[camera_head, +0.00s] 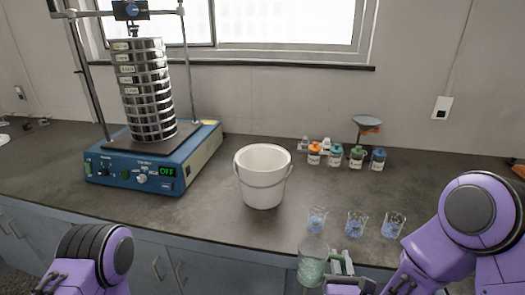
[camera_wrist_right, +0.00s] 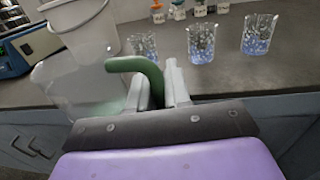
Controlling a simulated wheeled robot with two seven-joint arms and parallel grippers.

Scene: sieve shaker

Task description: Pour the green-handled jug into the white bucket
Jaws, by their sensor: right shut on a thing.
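The white bucket (camera_head: 264,178) stands upright on the counter, with its handle hanging down the front. It also shows at the upper left of the right wrist view (camera_wrist_right: 82,28). The clear jug (camera_head: 312,262) with a green handle is at the front edge of the counter, in front of and to the right of the bucket. My right gripper (camera_head: 345,270) is shut on the jug's green handle (camera_wrist_right: 140,68). The jug's clear body (camera_wrist_right: 75,88) looks upright in the head view. My left arm shows at the lower left, but its gripper fingers are out of the picture.
Several beakers with blue contents (camera_head: 355,223) stand just behind and to the right of the jug. Small capped bottles (camera_head: 335,155) stand farther back. The blue sieve shaker (camera_head: 145,165) with stacked sieves (camera_head: 148,90) is at the left. Counter around the bucket is clear.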

